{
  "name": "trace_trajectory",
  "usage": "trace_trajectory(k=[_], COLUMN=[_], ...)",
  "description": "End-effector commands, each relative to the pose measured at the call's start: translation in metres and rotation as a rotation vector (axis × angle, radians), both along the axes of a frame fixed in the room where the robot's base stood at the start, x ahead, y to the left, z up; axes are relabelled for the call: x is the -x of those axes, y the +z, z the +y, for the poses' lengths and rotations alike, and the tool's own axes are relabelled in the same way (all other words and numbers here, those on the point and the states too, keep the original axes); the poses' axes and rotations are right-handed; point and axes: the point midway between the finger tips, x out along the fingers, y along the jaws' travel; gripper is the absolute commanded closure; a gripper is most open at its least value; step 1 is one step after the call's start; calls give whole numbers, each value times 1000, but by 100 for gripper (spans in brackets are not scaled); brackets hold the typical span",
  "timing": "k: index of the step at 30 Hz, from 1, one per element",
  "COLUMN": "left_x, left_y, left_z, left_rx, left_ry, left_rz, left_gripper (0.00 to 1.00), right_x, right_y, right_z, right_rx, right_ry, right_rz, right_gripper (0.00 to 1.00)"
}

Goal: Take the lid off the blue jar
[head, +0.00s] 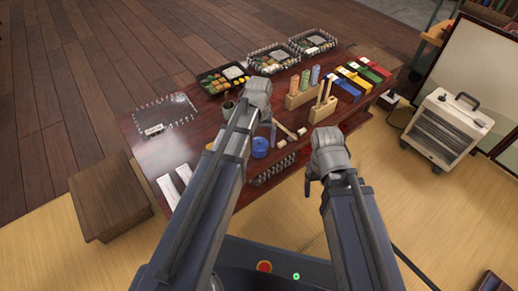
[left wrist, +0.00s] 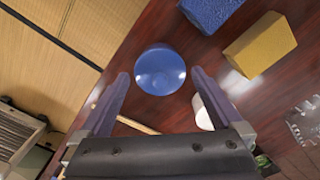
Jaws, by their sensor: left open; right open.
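The blue jar (head: 260,147) stands on the dark red table near its front edge, just right of my left forearm in the head view. In the left wrist view the round blue top of the jar (left wrist: 160,70) lies in line with the gap between the fingers. I cannot make out a seam between lid and body. My left gripper (left wrist: 160,76) is open and empty, with a finger to each side of the jar in that view; contact does not show. My right gripper (head: 308,184) is open and empty near the table's front edge, right of the jar.
A yellow block (left wrist: 260,45) and a blue speckled block (left wrist: 210,12) lie near the jar. Wooden peg stands (head: 300,98) stand behind it. Food trays (head: 222,78) line the back. A clear tray (head: 168,115) is at left, and a wooden stool (head: 108,195) stands beside the table.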

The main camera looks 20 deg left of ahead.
Motion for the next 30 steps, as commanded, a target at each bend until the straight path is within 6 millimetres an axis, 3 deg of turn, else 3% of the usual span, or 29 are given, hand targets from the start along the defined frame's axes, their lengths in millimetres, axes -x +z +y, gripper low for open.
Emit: trace_trajectory(k=[7, 25, 30], left_x=[0, 0, 0], left_y=[0, 0, 0], left_z=[0, 0, 0], left_rx=[0, 0, 0], left_ry=[0, 0, 0], left_rz=[0, 0, 0], left_gripper=[1, 69, 70], right_x=[0, 0, 0], right_y=[0, 0, 0], right_z=[0, 0, 0], right_rx=[0, 0, 0], right_ry=[0, 0, 0], right_rz=[0, 0, 0], right_gripper=[22, 22, 22])
